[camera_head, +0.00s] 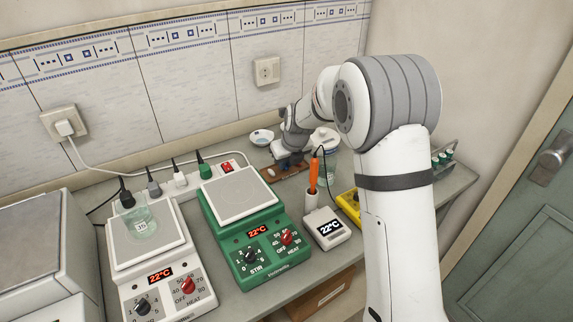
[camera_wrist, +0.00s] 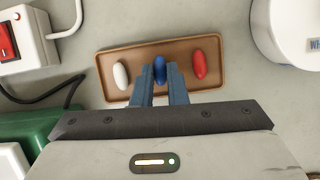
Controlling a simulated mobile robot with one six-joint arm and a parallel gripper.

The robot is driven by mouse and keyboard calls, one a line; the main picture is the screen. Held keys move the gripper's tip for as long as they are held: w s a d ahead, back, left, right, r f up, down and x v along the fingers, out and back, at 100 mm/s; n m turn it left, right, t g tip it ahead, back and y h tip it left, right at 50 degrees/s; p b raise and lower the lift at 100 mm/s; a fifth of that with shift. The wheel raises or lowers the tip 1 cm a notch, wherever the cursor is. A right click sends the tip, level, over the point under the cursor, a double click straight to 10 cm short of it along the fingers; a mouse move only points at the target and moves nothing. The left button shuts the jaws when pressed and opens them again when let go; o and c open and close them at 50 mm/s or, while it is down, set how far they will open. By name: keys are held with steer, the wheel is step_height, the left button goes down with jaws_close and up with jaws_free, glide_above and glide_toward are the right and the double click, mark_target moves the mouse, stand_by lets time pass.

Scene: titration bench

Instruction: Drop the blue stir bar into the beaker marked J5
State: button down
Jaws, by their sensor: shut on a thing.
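The blue stir bar (camera_wrist: 160,70) is between my gripper's two blue fingertips (camera_wrist: 160,82) in the wrist view. My gripper is shut on it, over the middle of a brown tray (camera_wrist: 212,52). I cannot tell whether the bar is lifted off the tray. In the head view my gripper (camera_head: 290,160) is at the tray (camera_head: 294,176) near the back wall; the bar is hidden there. A glass beaker (camera_head: 141,228) with pale green liquid stands on the white hotplate (camera_head: 123,251) at left. Its small label looks like J5, but is hard to read.
A white stir bar (camera_wrist: 121,75) and a red stir bar (camera_wrist: 200,66) lie on either side in the tray. A green hotplate (camera_head: 239,196) stands between the tray and the beaker. An orange probe (camera_head: 313,175) and a power strip (camera_head: 182,180) with cables are nearby.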

mark_target(286, 167)
step_height(286, 167, up, 10)
steer(key=shift+f, duration=0.2)
